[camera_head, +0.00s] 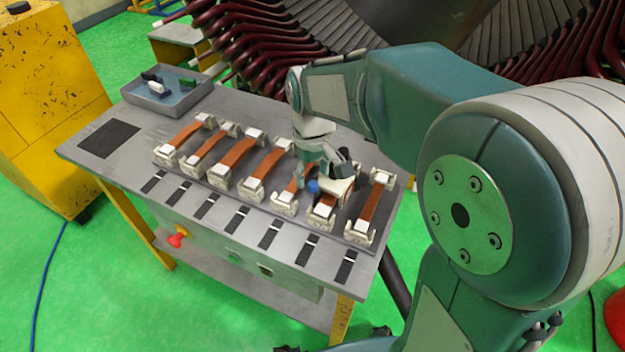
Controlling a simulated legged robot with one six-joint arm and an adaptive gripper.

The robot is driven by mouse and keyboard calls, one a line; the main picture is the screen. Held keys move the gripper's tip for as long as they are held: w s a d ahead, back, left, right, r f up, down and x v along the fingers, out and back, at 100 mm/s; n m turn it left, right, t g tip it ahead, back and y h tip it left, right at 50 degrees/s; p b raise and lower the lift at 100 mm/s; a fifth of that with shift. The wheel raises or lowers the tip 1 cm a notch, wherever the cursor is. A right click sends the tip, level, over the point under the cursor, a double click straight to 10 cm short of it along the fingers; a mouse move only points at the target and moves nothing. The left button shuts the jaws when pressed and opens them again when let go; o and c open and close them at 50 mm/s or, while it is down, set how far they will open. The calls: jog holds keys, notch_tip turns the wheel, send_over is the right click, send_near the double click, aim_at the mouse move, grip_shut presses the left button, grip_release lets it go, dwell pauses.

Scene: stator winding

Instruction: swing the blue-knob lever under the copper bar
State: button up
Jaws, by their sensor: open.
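Several copper bars (236,152) lie in a row on the table, each resting on white end blocks (219,174). A small blue knob (313,187) shows near the right end of the row, beside the sixth bar. The lever it belongs to is too small and too covered to make out. My gripper (322,181) points down over this part of the row, with its jaws open, close to the blue knob. I cannot tell whether it touches the knob. My gripper hides much of the bars beneath it.
A grey tray (135,94) with small blocks stands at the table's back left. Dark pads (208,206) line the table's front. A red button (177,240) sits on the front panel. Stator coils (250,45) rise behind. A yellow cabinet (55,80) stands left.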

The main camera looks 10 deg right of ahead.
aim_at(314, 192)
jog(key=shift+f, duration=1.3)
grip_shut()
